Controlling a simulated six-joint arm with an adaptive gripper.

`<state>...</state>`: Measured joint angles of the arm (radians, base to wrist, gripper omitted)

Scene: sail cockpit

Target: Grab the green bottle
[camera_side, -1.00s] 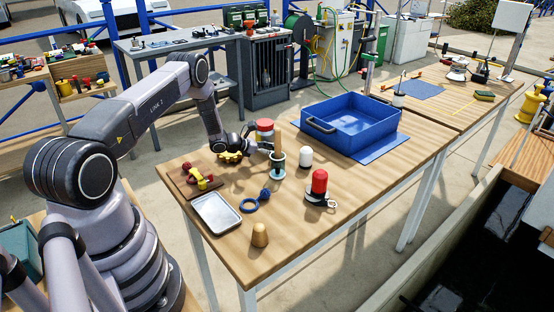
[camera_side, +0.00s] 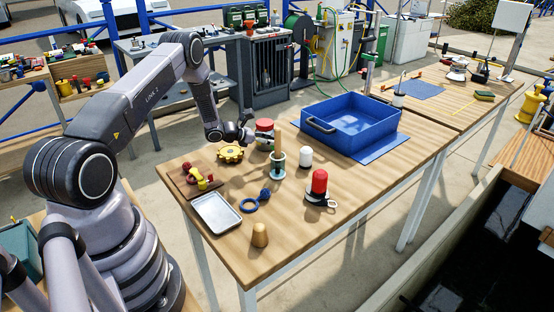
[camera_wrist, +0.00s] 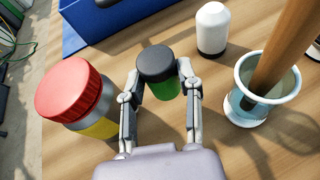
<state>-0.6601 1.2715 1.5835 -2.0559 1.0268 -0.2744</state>
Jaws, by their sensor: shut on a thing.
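The green bottle (camera_wrist: 166,88) has a dark cap and stands out between my two fingers in the wrist view. My gripper (camera_wrist: 158,72) is shut on it, with one finger on each side near the cap. In the side view my gripper (camera_side: 240,134) is over the back left part of the wooden table, left of the red-lidded jar (camera_side: 264,133). The bottle is hard to make out there. The lower part of the bottle is hidden in the wrist view.
The red-lidded jar (camera_wrist: 70,92) is close on the left in the wrist view. A white bottle (camera_wrist: 212,28) and a glass cup with a wooden handle (camera_wrist: 262,90) are to the right. A yellow gear (camera_side: 230,154) lies below my gripper. A blue bin (camera_side: 350,122) stands farther right.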

